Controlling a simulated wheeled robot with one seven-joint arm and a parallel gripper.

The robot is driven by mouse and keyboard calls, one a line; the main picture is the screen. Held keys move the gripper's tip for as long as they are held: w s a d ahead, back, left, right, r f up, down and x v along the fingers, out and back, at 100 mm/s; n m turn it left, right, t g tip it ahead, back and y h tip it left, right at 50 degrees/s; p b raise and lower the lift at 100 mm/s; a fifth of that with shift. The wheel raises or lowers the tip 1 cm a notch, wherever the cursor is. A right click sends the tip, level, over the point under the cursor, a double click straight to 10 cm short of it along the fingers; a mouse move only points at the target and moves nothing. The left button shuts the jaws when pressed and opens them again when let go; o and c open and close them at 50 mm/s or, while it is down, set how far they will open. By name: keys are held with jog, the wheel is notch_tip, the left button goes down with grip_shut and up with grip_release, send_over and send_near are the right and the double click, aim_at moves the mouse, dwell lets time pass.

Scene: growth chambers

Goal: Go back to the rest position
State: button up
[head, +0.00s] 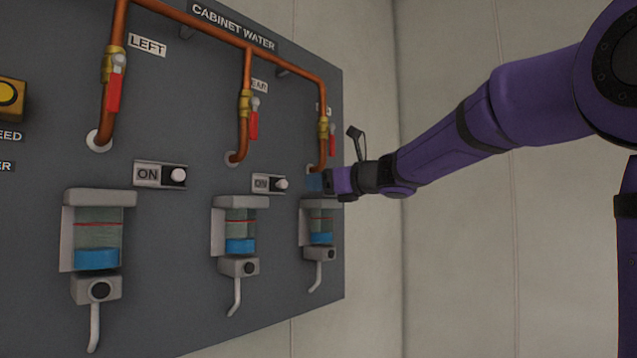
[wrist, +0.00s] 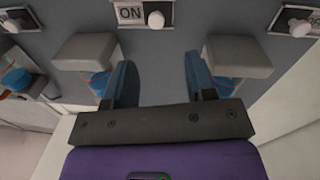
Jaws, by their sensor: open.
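My gripper (head: 314,183) is at the right end of the grey panel (head: 170,120), just above the right-hand reservoir (head: 320,222). In the head view the gripper covers the area beside the right pipe's lower end. In the wrist view my gripper (wrist: 160,82) has its two blue fingers spread apart with nothing between them. Beyond the fingers an ON switch (wrist: 155,18) with a white knob shows on the panel. I cannot tell whether a finger touches the panel. My purple arm reaches in from the right.
Copper pipes (head: 200,25) carry red-handled valves (head: 113,90), all handles hanging down. The left (head: 97,240) and middle reservoirs (head: 240,230) hold blue floats and have spouts below. Free room lies before the pale wall (head: 460,260) at right.

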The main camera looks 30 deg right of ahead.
dwell(0.3)
jog(key=s+a+f+n+g+h, duration=0.1)
jog(key=s+a+f+n+g, duration=0.3)
jog(key=s+f+n, duration=0.4)
jog(key=s+a+f+n+g, duration=0.3)
jog(key=s+f+n, duration=0.3)
jog(key=s+n, duration=0.3)
jog(key=s+d+f+n+g+h, duration=0.3)
jog(key=s+f+n+h, duration=0.4)
jog(key=s+f+n, duration=0.4)
jog(key=s+d+f, duration=0.1)
jog(key=s+f, duration=0.2)
jog(key=s, duration=0.2)
jog(key=shift+s+d+n+g, duration=0.2)
jog(key=shift+s+n+g, duration=0.2)
